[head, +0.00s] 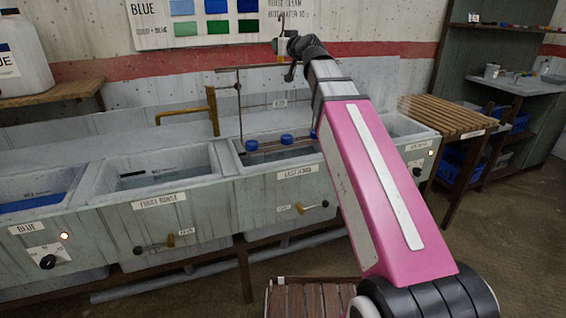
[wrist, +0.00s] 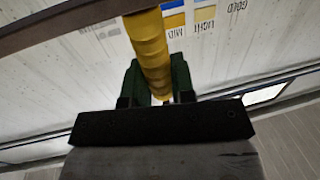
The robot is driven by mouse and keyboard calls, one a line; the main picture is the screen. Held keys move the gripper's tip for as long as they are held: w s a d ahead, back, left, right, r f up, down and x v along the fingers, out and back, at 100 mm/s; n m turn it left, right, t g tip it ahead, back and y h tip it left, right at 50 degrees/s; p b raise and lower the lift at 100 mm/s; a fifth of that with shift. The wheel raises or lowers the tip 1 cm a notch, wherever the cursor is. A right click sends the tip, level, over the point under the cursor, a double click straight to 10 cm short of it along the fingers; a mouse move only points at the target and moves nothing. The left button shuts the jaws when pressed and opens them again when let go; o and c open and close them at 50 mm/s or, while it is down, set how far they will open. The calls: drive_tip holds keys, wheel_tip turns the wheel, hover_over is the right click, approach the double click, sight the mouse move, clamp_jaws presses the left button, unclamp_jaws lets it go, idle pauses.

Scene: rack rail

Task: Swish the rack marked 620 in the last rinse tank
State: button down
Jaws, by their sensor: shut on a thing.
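The rack (head: 240,108) is a thin dark frame with an upright post, a top bar and a lower bar carrying blue pieces (head: 286,140). A small white tag (head: 279,103) hangs on it, too small to read surely. The lower bar is at the mouth of the last rinse tank (head: 297,172); whether it touches water I cannot tell. My gripper (head: 283,46) is above the tank, at the top of the rack. In the wrist view my gripper (wrist: 157,85) is shut on a yellow handle (wrist: 148,45), with a dark bar crossing above. My arm hides the rack's right side.
The first rinse tank (head: 160,200) and the blue tank (head: 30,228) lie to the left. Another tank (head: 415,145) is at the right, partly behind my arm. A brass pipe (head: 212,108) stands close left of the rack. A slatted table (head: 450,115) is further right.

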wheel_tip(320, 180, down, 16)
idle(1.0)
drive_tip(key=shift+s+f, duration=0.1)
drive_tip(key=shift+v, duration=0.8)
drive_tip(key=shift+a, duration=0.2)
drive_tip(key=shift+w+a, duration=0.25)
drive_tip(key=shift+w, duration=0.5)
drive_tip(key=shift+w+a, duration=0.25)
drive_tip(key=shift+w, duration=0.5)
idle(1.8)
